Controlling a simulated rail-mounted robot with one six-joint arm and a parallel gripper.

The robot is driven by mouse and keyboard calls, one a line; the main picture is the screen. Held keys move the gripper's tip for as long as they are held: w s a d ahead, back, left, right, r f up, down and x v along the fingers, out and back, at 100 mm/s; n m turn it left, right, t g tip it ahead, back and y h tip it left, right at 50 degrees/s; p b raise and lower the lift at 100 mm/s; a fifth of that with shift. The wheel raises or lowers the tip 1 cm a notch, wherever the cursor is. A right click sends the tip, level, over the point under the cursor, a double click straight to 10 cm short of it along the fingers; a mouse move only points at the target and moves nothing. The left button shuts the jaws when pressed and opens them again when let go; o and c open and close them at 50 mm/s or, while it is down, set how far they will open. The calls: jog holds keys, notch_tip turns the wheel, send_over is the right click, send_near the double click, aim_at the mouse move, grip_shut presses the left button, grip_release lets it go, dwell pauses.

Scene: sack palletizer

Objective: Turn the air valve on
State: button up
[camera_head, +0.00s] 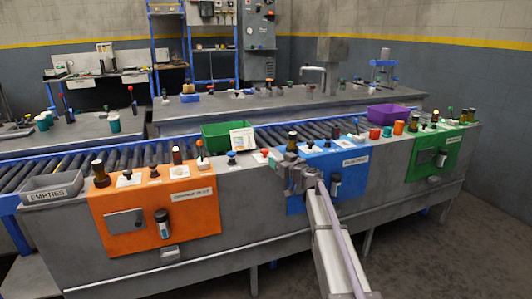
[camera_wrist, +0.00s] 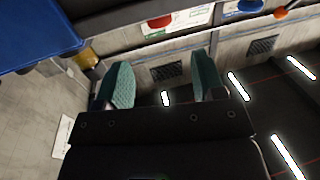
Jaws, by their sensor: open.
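My gripper (camera_head: 285,172) is in front of the console, at the left edge of the blue panel (camera_head: 325,167). In the wrist view my gripper (camera_wrist: 164,85) has two teal fingers spread apart with nothing between them. Several small levers and knobs stand along the console top, such as a red-topped lever (camera_head: 200,147) left of my gripper. I cannot tell which part is the air valve, or whether it is on or off.
The console also has an orange panel (camera_head: 185,222) at left and a green panel (camera_head: 424,163) at right. A grey bin marked EMPTIES (camera_head: 52,195), a green bin (camera_head: 215,142) and a purple bin (camera_head: 390,117) stand near the roller conveyor (camera_head: 125,158). Floor (camera_head: 440,255) at lower right is clear.

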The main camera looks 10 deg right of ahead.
aim_at(267, 152)
jog(key=x, duration=1)
jog(key=shift+c, duration=0.2)
jog(key=c, duration=0.9)
